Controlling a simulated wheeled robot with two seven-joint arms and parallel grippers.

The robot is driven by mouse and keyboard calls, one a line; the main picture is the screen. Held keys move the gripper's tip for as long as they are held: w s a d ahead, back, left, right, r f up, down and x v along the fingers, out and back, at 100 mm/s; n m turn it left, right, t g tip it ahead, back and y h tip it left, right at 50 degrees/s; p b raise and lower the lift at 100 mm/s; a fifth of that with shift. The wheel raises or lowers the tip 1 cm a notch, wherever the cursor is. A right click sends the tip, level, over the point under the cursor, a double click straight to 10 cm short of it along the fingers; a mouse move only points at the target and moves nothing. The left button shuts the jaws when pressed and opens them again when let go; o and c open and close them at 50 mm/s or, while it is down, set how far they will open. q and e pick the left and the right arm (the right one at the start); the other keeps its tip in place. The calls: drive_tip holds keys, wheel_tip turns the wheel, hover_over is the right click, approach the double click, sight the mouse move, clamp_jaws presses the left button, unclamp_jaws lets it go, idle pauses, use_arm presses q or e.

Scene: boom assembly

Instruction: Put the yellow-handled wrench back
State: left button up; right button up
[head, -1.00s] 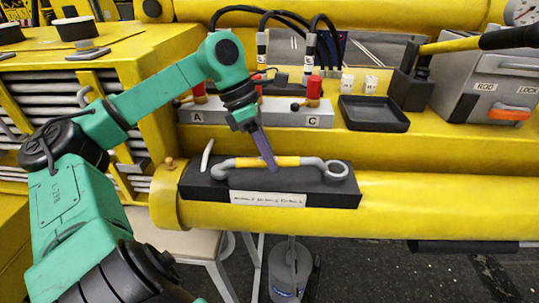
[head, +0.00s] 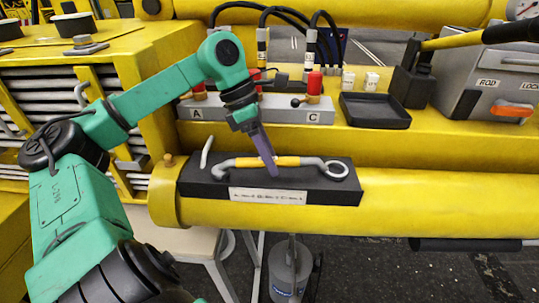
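The wrench (head: 320,164) has a grey shaft, a yellow grip and a ring at its right end. It lies along the black holder block (head: 335,190), which has a white label on its front and sits on the yellow tube. My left gripper (head: 271,165) comes down from above, with its purple fingers at the wrench's yellow grip. The fingers overlap in this view, so I cannot tell if they are shut on it or only beside it. My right gripper is not in view.
Behind the block is a grey valve panel (head: 255,112) with red-topped levers and hoses. A black tray (head: 374,113) and a grey box with an orange latch (head: 490,90) stand to the right. The yellow tube (head: 440,205) right of the block is clear.

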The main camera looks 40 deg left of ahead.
use_arm(q)
drive_tip(key=v, duration=1.4)
drive_tip(key=shift+r, duration=0.25)
